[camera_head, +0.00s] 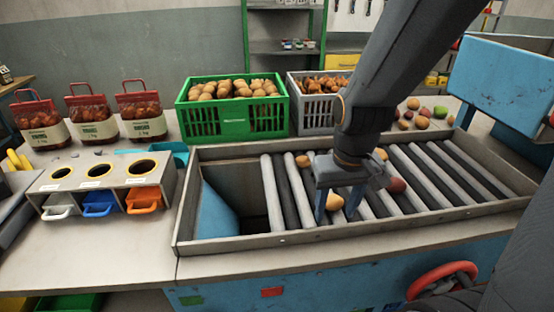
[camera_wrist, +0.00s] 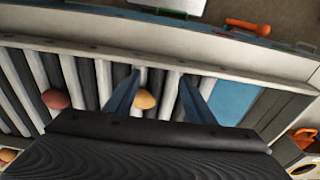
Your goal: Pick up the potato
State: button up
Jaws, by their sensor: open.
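A yellow-orange potato (camera_head: 334,202) lies on the roller conveyor (camera_head: 273,195). My gripper (camera_head: 336,217) is open and pointing down over the rollers, with its blue fingers on either side of this potato. In the wrist view the potato (camera_wrist: 145,100) shows between the two open fingers (camera_wrist: 159,77), nearer the left one. A gap shows on its right side; whether it touches the left finger I cannot tell. A reddish potato (camera_head: 396,185) lies on the rollers to the right, outside the fingers; it also shows in the wrist view (camera_wrist: 55,98).
Other produce lies on the rollers, one piece (camera_head: 303,161) left of my wrist. Raised walls (camera_head: 225,246) frame the conveyor. A green crate of potatoes (camera_head: 232,122) and a grey crate (camera_head: 312,115) stand behind. A bin stand (camera_head: 105,180) and filled sacks (camera_head: 140,115) are at left.

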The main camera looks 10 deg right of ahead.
jog(key=w+r+n+g+b, duration=0.15)
jog(key=w+n, duration=0.45)
jog(key=w, duration=0.9)
jog(key=n+y+b, duration=0.1)
jog(key=n+b, duration=0.1)
jog(key=n, duration=0.6)
send_near(304, 157)
jog(key=shift+w+a+f+g, duration=0.25)
jog(key=shift+w+f+g, duration=0.2)
jog(key=shift+w+f, duration=0.15)
jog(key=shift+w+y, duration=0.2)
jog(key=shift+y, duration=0.1)
jog(key=shift+f+p, duration=0.3)
jog(key=shift+s+a+f+p, duration=0.15)
jog(key=shift+f+p, duration=0.15)
jog(key=shift+f, duration=0.5)
jog(key=f+p, duration=0.1)
jog(key=f, duration=0.1)
jog(key=s+f+p, duration=0.1)
jog(key=f, duration=0.1)
jog(key=shift+s, duration=0.1)
jog(key=shift+f, duration=0.7)
jog(key=c, duration=1.1)
